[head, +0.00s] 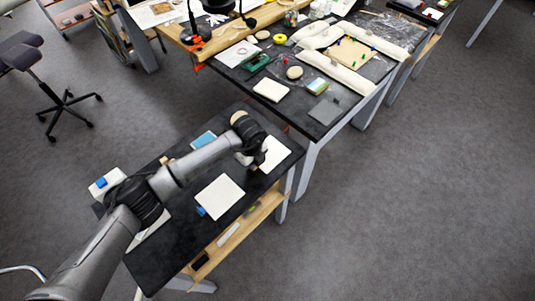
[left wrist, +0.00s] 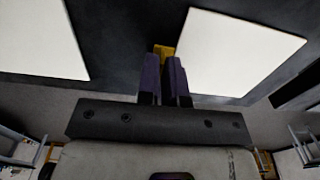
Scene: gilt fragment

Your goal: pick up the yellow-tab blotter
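The yellow-tab blotter is a white sheet (head: 274,154) on the right end of the near dark table. It also shows in the left wrist view (left wrist: 240,52), with its yellow tab (left wrist: 164,50) at its left edge. My left gripper (left wrist: 166,62) is at this tab, pointing down at the table, with a narrow gap between its two dark purple fingers. The tab shows between and just beyond the fingertips. I cannot tell whether the fingers touch it. In the head view my arm hides the tab. My right gripper is not in view.
A second white blotter (head: 220,196) with a blue tab (head: 201,211) lies left of it. A blue pad (head: 203,139) and a white piece with a blue block (head: 104,183) lie further left. A cluttered table (head: 330,146) stands behind. A wooden shelf (head: 238,233) runs below the near tabletop.

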